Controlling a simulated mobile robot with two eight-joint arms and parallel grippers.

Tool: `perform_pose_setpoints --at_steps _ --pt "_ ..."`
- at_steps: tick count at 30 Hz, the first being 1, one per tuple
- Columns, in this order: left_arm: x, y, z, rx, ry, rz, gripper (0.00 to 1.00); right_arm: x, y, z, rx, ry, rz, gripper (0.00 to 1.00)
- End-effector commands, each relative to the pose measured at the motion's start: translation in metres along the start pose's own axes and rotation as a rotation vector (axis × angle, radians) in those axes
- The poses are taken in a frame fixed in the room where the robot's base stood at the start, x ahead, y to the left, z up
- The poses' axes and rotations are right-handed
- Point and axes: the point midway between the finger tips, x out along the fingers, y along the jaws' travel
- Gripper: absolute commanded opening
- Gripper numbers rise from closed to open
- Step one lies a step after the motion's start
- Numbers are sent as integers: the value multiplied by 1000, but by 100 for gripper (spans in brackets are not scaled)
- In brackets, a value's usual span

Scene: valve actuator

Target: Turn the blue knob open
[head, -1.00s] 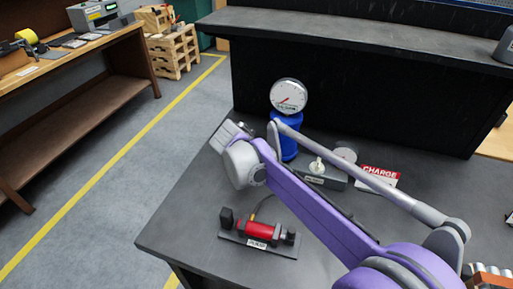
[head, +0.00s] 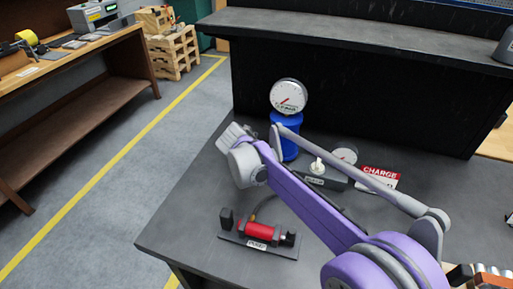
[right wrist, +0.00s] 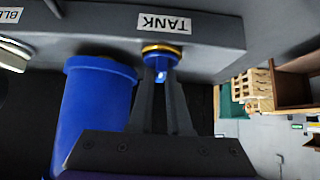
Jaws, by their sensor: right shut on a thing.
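The blue knob (right wrist: 160,66) sits on a brass-coloured collar beside the TANK label (right wrist: 167,23) in the right wrist view, which is upside down. My right gripper (right wrist: 161,84) is shut on the knob, with one dark finger on each side of it. In the head view my purple right arm reaches over the bench from the lower right. Its grey wrist (head: 244,162) is left of the blue tank (head: 290,137), and the knob is hidden there. My left gripper is not in view.
A large round gauge (head: 289,97) stands above the tank. A small gauge (head: 345,156), a white knob (head: 317,166) and a red CHARGE sign (head: 379,178) are to the right.

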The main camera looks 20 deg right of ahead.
Motion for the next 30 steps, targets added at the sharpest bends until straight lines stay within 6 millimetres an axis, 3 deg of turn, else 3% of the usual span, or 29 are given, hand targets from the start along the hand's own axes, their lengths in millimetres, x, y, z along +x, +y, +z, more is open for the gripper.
perform_pose_setpoints --at_steps 13,30 --pt "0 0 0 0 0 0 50 0 2 0 -53 -1 -53 0" --pt "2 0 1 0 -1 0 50 1 7 -1 -342 1 -348 0"
